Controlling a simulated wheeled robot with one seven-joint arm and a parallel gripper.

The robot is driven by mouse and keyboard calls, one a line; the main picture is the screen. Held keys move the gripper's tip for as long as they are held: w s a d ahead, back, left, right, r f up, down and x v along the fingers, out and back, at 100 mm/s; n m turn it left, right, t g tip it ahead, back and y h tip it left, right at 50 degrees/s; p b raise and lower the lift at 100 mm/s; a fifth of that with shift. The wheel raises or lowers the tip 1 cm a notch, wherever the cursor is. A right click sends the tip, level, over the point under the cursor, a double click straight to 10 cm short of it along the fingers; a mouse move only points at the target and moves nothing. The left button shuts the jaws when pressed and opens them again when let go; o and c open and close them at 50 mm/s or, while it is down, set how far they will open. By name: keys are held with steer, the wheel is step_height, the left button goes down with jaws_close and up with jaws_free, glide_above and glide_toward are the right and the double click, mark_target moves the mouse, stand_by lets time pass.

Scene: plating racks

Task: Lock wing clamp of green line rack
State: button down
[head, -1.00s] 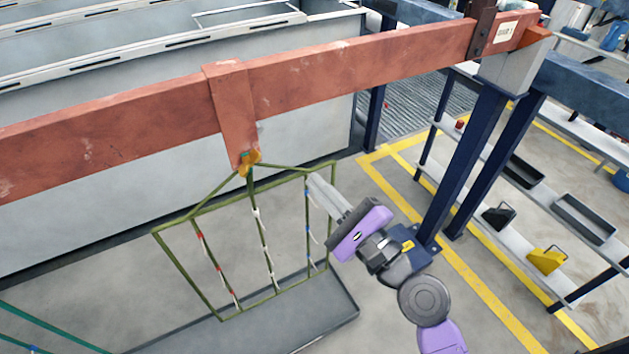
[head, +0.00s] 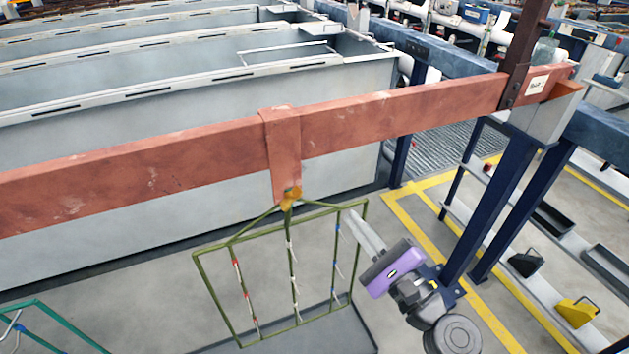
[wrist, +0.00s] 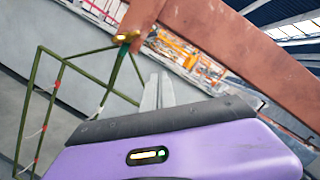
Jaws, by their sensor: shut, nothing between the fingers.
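The olive-green rack (head: 221,297) hangs from a copper-coloured hanger (head: 283,150) on the red-brown beam. An orange-yellow wing clamp (head: 290,196) sits at the hanger's lower end, where the rack's top bars meet; it also shows in the wrist view (wrist: 127,37). I cannot tell its exact wing angle. My purple gripper (head: 355,219) is to the right of the rack and lower than the clamp, with its fingers pointing up and left. In the wrist view the fingers (wrist: 158,80) are together and empty, below and right of the clamp, apart from it.
The red-brown beam (head: 420,103) spans above the rack and ends at a post (head: 490,215) on the right. Grey tanks (head: 150,105) stand behind. A grey tray (head: 335,335) lies below the rack. A teal rack (head: 48,318) is at lower left. Shelves with bins stand right.

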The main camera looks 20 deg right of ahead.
steer(key=w+a+r+p, duration=0.2)
steer(key=w, duration=0.3)
steer(key=w+a+r+p, duration=0.2)
steer(key=w+p, duration=0.1)
steer(key=w, duration=0.1)
steer(key=shift+w+a+r, duration=0.25)
steer(key=shift+w+r, duration=0.1)
steer(key=shift+a+r+n+p, duration=0.1)
steer(key=shift+r+n+p, duration=0.2)
steer(key=shift+n+p, duration=0.45)
